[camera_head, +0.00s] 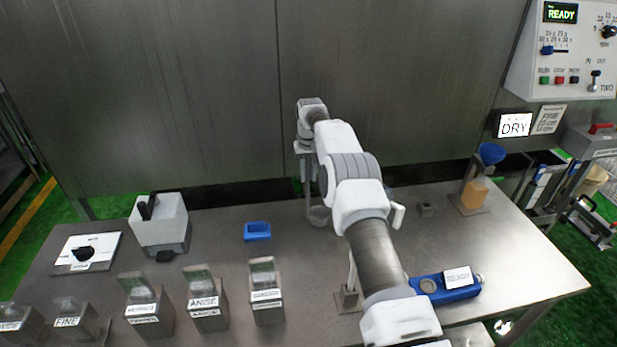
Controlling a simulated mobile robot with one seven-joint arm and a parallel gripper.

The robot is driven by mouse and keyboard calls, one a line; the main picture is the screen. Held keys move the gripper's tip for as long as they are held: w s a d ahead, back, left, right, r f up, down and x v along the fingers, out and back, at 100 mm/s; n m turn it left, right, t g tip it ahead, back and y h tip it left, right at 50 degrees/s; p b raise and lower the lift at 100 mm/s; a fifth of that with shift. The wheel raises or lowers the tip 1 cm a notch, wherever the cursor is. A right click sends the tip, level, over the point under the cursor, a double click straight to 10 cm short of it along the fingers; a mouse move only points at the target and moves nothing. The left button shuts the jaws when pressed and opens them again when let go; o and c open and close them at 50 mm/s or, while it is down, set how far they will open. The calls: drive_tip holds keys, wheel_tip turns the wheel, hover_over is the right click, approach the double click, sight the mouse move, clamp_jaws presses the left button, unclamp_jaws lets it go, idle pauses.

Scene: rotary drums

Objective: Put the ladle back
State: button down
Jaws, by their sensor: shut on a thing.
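My gripper (303,148) is at the far side of the table, near the metal wall, at the end of my outstretched arm. It is shut on the ladle (318,214), whose thin handle runs down from the jaws to a small grey bowl. The bowl is low over the back middle of the table; I cannot tell whether it touches the surface. The fingertips are small and partly hidden. A small metal block with an upright post (347,299) stands at the front, partly behind my arm; I cannot tell whether it is the ladle's holder.
A blue tray (257,232) lies left of the ladle. Several labelled metal bins (207,300) line the front left, with a white-and-grey machine (160,224) behind. A blue holder (450,288) and a blue funnel (490,153) are on the right. The right middle is mostly clear.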

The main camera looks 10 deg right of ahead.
drive_tip(key=shift+f, duration=0.55)
drive_tip(key=c, duration=0.7)
unclamp_jaws()
